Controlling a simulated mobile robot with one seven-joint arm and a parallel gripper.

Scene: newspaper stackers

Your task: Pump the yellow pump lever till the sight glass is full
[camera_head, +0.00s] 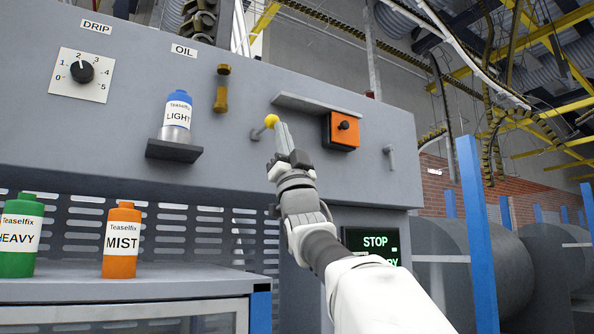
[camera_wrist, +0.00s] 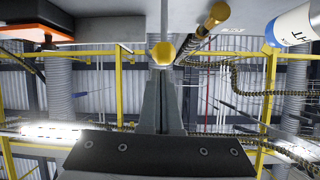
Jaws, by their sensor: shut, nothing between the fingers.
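The yellow pump lever is a grey rod with a yellow ball knob (camera_head: 271,121) sticking out of the grey machine panel. In the wrist view the yellow knob (camera_wrist: 163,54) is just beyond my fingertips. My gripper (camera_head: 281,126) is shut and empty, its fingers close beside the knob at its right in the head view. In the wrist view my gripper (camera_wrist: 163,75) points at the knob; I cannot tell if they touch. An amber tube with brass ends, likely the sight glass (camera_head: 222,90), is left of the lever. Its oil level cannot be told.
A LIGHT bottle (camera_head: 178,112) stands on a small shelf (camera_head: 174,152). A ledge (camera_head: 325,106) and an orange box with a black knob (camera_head: 342,131) lie right of the lever. A DRIP dial (camera_head: 82,72) is far left. HEAVY (camera_head: 20,235) and MIST (camera_head: 121,240) bottles stand below.

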